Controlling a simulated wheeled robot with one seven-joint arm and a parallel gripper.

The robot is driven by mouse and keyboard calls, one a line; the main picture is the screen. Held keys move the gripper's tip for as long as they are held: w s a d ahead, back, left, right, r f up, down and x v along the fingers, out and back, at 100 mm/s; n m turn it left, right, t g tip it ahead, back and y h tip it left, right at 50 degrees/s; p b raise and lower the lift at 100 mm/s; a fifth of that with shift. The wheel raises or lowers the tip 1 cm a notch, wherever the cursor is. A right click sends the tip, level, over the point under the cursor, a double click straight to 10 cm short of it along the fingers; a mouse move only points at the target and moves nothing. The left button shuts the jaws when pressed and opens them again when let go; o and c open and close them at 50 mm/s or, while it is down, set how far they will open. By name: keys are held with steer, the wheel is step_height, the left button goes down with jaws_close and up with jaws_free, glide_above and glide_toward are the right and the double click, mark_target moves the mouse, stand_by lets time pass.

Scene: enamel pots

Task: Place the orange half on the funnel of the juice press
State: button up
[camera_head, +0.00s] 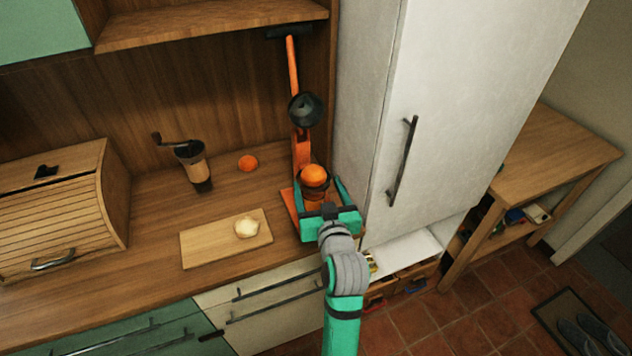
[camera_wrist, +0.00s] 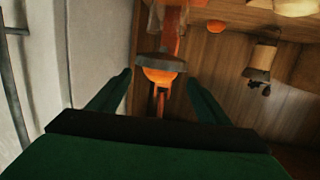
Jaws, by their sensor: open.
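The orange juice press (camera_head: 294,72) stands at the counter's right end beside the white fridge, its lever raised and its dark pressing cup (camera_head: 305,110) high above the funnel. The orange half (camera_head: 313,174) sits dome up on the dark funnel (camera_head: 314,196). In the wrist view, which is upside down, the orange half (camera_wrist: 160,76) lies against the grey funnel rim (camera_wrist: 160,62). My gripper (camera_head: 319,186) is open, with one finger either side of the funnel and orange half. In the wrist view, gaps show between both fingers and the fruit.
A cutting board (camera_head: 205,245) with a pale round item (camera_head: 247,228) lies left of the press. Behind it are an orange (camera_head: 248,163) and a hand grinder (camera_head: 194,165). A bread box (camera_head: 60,215) stands far left. The fridge (camera_head: 430,110) closely bounds the right side.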

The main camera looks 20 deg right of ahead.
steer(key=v, duration=0.9)
steer(key=s+a+f+m, duration=0.1)
steer(key=s+a+f, duration=0.4)
steer(key=f, duration=0.3)
steer(key=s+a+f, duration=0.5)
steer(key=s+f, duration=0.1)
steer(key=f, duration=0.1)
steer(key=s+a+f+n+y, duration=0.1)
steer(key=s+a, duration=0.3)
steer(key=s, duration=0.6)
steer(key=s+a+f+n+y, duration=0.1)
steer(key=s+a, duration=0.3)
steer(key=s, duration=0.7)
steer(key=shift+a+f+n+g+y, duration=0.3)
steer(key=shift+a+f+n, duration=0.1)
steer(key=shift+f, duration=0.15)
